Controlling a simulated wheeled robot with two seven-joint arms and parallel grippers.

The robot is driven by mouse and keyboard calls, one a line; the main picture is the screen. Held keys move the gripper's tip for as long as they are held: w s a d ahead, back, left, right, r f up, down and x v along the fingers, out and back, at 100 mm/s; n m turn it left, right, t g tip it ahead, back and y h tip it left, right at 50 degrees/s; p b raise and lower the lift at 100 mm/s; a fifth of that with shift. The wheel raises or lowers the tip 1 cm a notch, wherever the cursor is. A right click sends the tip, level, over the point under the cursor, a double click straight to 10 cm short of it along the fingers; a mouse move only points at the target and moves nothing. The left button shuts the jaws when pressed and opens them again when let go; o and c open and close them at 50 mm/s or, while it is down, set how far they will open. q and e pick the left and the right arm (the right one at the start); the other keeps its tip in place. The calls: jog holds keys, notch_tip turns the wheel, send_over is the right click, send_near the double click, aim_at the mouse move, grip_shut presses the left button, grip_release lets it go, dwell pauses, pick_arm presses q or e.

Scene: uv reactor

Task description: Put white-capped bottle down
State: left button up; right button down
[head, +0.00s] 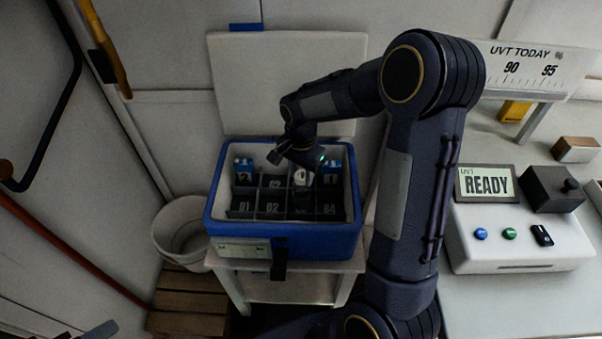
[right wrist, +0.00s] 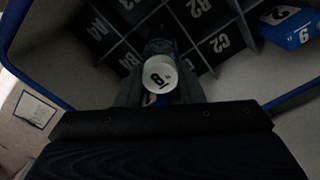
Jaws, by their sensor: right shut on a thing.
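My right gripper (head: 301,167) reaches down into the open blue cooler box (head: 285,247) and is shut on the white-capped bottle (head: 300,177). In the right wrist view the bottle's round white cap (right wrist: 160,75) carries a dark number, perhaps 8, and sits between the fingers of the right gripper (right wrist: 160,92). The bottle's lower part is mostly hidden under the cap, over the dark divider grid (right wrist: 125,53). I cannot tell whether its base touches the compartment floor. My left gripper is not in view.
Blue-and-white labelled blocks or bottles stand in the box at back left (head: 243,171) and back right (head: 330,172). The box's lid (head: 285,75) stands open behind. A white bin (head: 181,230) is at left; a white device reading READY (head: 520,238) is at right.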

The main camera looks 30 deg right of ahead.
jog(key=shift+f+b, duration=0.5)
jog(key=shift+f, duration=0.15)
jog(key=c, duration=1)
grip_release()
jog(key=shift+o, duration=0.2)
